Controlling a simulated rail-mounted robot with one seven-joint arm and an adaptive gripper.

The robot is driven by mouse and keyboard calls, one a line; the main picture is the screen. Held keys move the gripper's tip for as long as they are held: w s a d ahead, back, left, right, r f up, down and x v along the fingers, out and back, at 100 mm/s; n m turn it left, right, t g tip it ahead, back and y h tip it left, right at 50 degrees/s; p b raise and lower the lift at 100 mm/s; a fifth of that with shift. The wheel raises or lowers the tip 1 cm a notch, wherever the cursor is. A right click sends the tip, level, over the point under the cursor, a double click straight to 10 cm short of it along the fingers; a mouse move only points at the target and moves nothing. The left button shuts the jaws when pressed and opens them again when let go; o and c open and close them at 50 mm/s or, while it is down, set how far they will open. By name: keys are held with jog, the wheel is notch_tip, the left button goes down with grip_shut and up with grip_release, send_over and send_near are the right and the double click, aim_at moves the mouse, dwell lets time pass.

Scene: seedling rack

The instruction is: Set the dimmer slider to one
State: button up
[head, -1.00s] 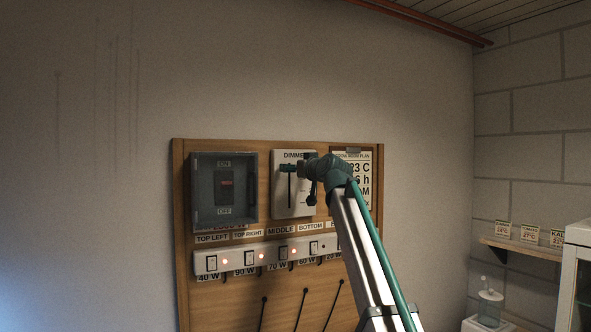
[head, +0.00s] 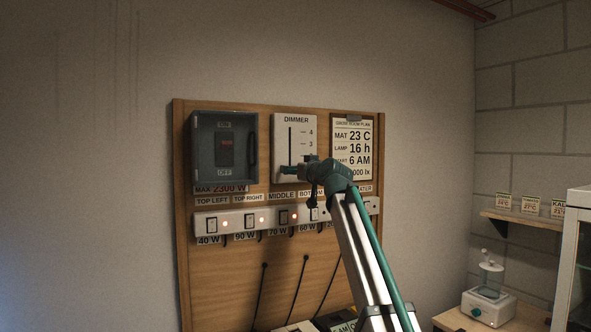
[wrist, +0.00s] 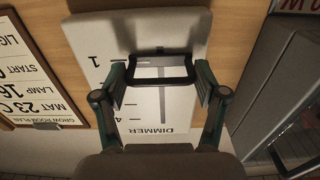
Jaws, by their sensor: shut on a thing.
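The dimmer (head: 310,122) is a white plate on the wooden board, with a vertical slot and a number scale; 4 and 3 show in the head view. My gripper (head: 291,170) is at the lower part of the slot. In the wrist view the dimmer plate (wrist: 185,35) appears upside down, and my gripper (wrist: 160,76) is shut on the dark slider handle (wrist: 160,82), one finger at each side. The handle is about level with the 1 mark (wrist: 94,60); exact alignment cannot be told. In the head view my gripper hides the lower scale.
A grey breaker box (head: 224,150) with a clear cover is left of the dimmer. A grow room plan card (head: 352,150) hangs right of it. Below runs a white switch strip (head: 248,221) with several labelled switches and lit lamps. Free wall lies above the board.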

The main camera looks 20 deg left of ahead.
jog(key=shift+w+f, duration=0.1)
jog(key=shift+f, duration=0.1)
jog(key=o, duration=1.5)
jog(key=shift+d, duration=0.1)
jog(key=shift+c, duration=0.2)
jog(key=shift+w+f, duration=0.1)
jog(key=shift+w, duration=0.05)
jog(key=shift+s, duration=0.2)
jog(key=v, duration=1.2)
